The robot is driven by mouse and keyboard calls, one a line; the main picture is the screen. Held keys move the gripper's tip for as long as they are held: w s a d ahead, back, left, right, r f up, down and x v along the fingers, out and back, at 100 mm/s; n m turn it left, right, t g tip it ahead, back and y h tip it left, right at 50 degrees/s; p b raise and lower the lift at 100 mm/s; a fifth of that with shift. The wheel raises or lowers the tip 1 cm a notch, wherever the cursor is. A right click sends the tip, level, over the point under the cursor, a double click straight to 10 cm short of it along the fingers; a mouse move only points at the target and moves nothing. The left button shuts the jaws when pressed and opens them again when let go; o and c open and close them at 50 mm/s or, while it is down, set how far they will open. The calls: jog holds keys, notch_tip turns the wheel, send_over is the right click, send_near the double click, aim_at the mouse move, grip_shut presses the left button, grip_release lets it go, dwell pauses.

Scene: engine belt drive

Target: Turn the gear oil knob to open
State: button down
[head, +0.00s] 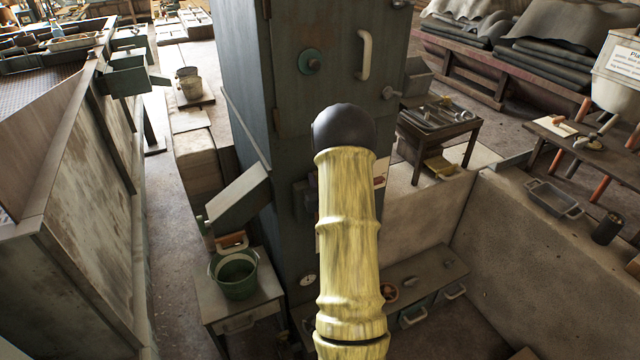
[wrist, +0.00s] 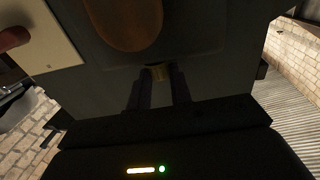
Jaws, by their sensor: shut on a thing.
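My gripper and the brass piece are hidden there.
A brown oval (wrist: 128,20) lies above the fingers in the wrist view, with a cream plate (wrist: 45,45) at left. In the head view, a pale handle (head: 365,55) sticks out of the cabinet, and a green bucket (head: 237,275) stands on a small table (head: 205,295).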

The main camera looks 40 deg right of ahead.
jog(key=shift+a+m+g+h+b, duration=0.15)
jog(key=shift+m+g+h+b, duration=0.35)
jog(key=shift+h, duration=0.4)
jog(key=c, duration=1.3)
grip_release()
jog(key=b+v, duration=0.1)
jog(key=v, duration=0.7)
jog(key=shift+s+a+r, duration=0.1)
jog(key=shift+s+a, duration=0.1)
jog(key=shift+s, duration=0.1)
jog(key=p, duration=0.3)
jog(key=shift+s+a, duration=0.1)
jog(key=shift+s, duration=0.15)
